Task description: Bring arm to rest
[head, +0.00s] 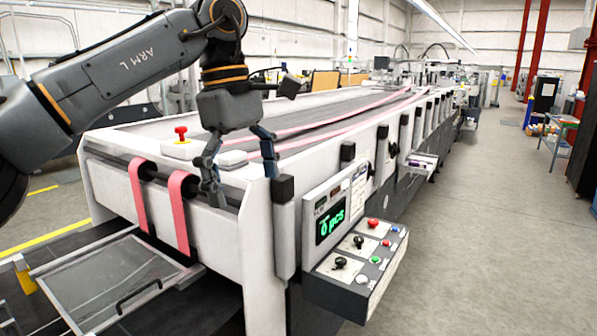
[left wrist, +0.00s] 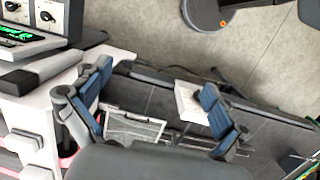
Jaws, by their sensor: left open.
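My left arm (head: 130,68) comes in from the left and bends down at the wrist. My left gripper (head: 243,186) hangs with its fingers spread over the near end of the folder gluer (head: 215,235), left of the control panel. Nothing shows between the fingers. The left wrist view shows the same open gripper (left wrist: 155,88) with two blue-padded fingers and the floor beyond. Whether the fingers touch the machine cannot be told. My right gripper is in neither view.
The control panel (head: 350,245), with knobs, buttons and a green display, juts out near the gripper. A red stop button (head: 181,132) and pink belts (head: 178,215) are close by. A tray with a handle (head: 110,280) lies low at front left. Open floor (head: 490,230) is on the right.

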